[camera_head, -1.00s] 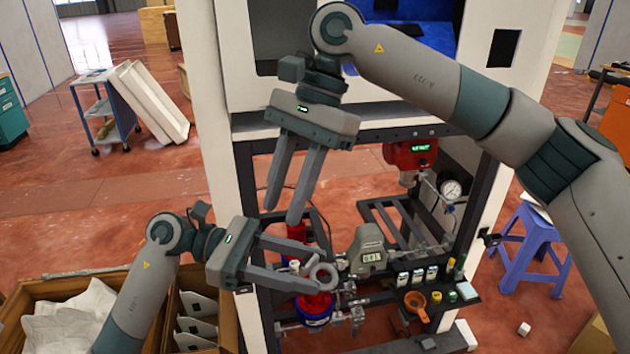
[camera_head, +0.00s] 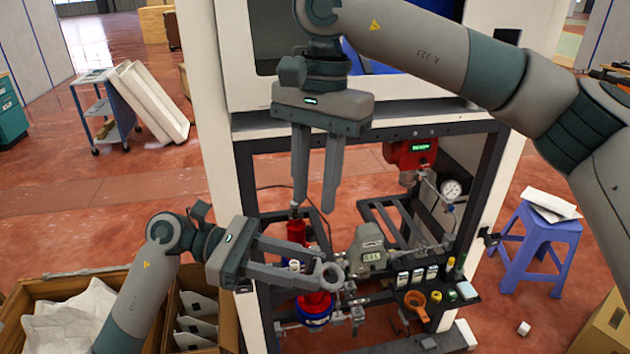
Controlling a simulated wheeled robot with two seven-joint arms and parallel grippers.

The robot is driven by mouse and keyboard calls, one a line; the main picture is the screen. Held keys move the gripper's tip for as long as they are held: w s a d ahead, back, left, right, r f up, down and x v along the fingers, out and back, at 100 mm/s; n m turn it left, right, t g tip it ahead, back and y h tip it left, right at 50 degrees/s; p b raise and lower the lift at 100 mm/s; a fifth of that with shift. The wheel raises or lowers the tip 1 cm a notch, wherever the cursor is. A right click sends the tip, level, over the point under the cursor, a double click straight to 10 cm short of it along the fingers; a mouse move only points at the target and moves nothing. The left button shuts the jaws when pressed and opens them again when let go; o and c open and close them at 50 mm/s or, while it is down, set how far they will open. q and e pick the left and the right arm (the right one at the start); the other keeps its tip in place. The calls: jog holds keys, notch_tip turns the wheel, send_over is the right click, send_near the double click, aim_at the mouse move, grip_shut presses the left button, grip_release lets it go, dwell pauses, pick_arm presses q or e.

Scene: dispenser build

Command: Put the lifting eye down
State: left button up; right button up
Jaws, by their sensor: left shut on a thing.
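The lifting eye (camera_head: 329,274) is a pale grey ring at the tips of my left gripper (camera_head: 318,268), which is shut on it. The ring shows just above and to the right of a red and blue round part (camera_head: 314,308) in the lower frame; whether they touch cannot be told. My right gripper (camera_head: 313,205) hangs above, fingers pointing down and apart, with nothing between them. Its fingertips show near a red cylinder (camera_head: 296,231) behind; the depth between them is unclear.
A black shelf (camera_head: 436,297) holds small bottles and an orange cup (camera_head: 415,300). A pressure gauge (camera_head: 451,190) and red unit (camera_head: 410,154) are at the back. A cardboard box (camera_head: 60,290) is at lower left.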

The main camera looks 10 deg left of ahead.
aim_at(311, 261)
jog(key=f, duration=0.3)
jog(key=s+f, duration=0.1)
jog(key=f, duration=0.7)
jog(key=shift+s+a+f, duration=0.15)
jog(key=shift+a+f, duration=0.1)
jog(key=shift+a, duration=0.05)
jog(key=shift+c, duration=0.2)
grip_shut()
jog(key=shift+d, duration=0.1)
jog(key=shift+o, duration=0.2)
grip_release()
jog(key=shift+r, duration=0.1)
jog(key=shift+r, duration=0.1)
